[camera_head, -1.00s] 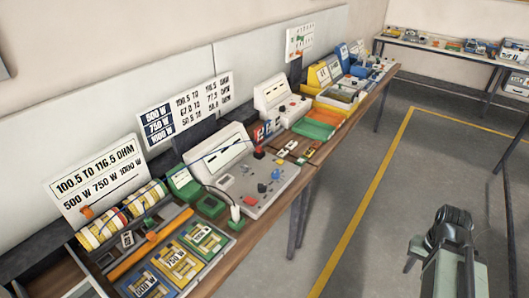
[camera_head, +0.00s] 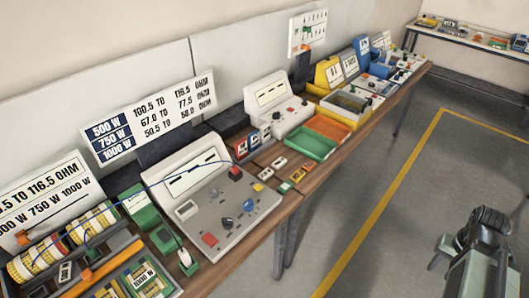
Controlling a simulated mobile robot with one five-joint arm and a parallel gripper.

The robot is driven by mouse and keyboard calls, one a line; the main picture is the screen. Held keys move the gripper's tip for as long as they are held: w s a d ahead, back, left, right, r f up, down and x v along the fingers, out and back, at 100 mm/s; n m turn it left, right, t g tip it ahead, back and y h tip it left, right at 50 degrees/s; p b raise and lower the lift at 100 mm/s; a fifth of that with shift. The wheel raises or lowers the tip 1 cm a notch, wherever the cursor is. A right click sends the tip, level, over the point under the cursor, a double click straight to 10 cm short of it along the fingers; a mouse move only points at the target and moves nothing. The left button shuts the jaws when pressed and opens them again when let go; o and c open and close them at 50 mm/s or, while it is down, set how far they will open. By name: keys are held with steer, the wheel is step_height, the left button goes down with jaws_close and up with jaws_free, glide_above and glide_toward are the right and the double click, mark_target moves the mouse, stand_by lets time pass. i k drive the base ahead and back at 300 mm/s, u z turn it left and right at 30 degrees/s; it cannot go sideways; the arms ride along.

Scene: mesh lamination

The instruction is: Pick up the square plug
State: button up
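I cannot tell for certain which thing is the square plug. A small white plug-like piece (camera_head: 184,257) stands on a green block at the front left of the workbench (camera_head: 245,243), with a thin dark cable near it. My arm is at the lower right, over the floor and well apart from the bench. My gripper (camera_head: 437,263) shows only in small part beside the dark arm joint. I cannot make out its fingers or anything held in it.
A grey test panel (camera_head: 225,215) with knobs stands on the near bench. Green and orange trays (camera_head: 310,144) and yellow and blue devices stand farther along it. Signs lean on the wall behind. The grey floor (camera_head: 400,190) with a yellow line (camera_head: 385,200) is clear. Another table (camera_head: 470,48) stands at the back right.

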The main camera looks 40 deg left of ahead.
mark_target(235, 170)
steer(key=u, duration=0.05)
steer(key=i, duration=1.8)
steer(key=u, duration=4.6)
steer(key=i, duration=1.05)
steer(key=z, duration=0.1)
